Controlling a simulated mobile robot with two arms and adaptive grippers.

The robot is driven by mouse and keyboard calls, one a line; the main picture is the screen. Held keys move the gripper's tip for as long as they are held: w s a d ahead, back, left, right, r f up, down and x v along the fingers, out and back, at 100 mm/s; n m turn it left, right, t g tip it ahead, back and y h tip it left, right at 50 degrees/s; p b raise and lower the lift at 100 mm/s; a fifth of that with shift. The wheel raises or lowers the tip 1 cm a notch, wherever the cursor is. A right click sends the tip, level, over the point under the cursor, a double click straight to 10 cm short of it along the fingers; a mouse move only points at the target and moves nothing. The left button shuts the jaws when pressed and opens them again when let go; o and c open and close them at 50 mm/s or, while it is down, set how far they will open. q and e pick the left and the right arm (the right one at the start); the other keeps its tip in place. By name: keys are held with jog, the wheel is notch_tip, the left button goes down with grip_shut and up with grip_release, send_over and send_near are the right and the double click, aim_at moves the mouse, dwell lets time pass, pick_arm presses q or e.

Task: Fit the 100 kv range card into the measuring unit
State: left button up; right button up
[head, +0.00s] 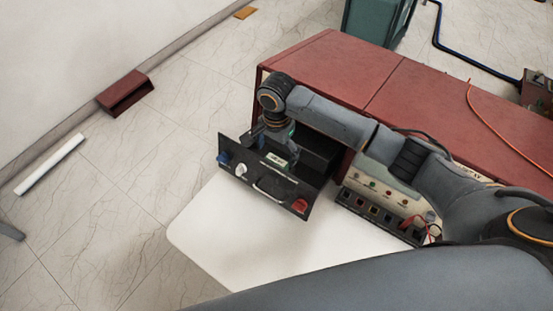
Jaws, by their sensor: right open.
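A black unit with a tilted front panel (262,186), which looks like the measuring unit, stands on the white table. The panel carries blue, white and red knobs and a curved handle. My right gripper (268,138) points down just above and behind the panel's upper edge, over the unit. It is open, though its fingertips are partly hidden. A small pale green-white piece (276,160) shows at the unit just below the gripper; I cannot tell whether it is the 100 kV range card or a label. My left gripper is not in view.
A beige control box (379,191) with coloured sockets and leads stands right of the unit. Long red cabinets (390,82) run behind. The white table (215,240) is clear at its front left. A dark red box (125,93) lies by the wall.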

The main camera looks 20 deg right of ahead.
aim_at(276, 160)
notch_tip(276, 160, up, 7)
dwell(0.3)
dwell(0.5)
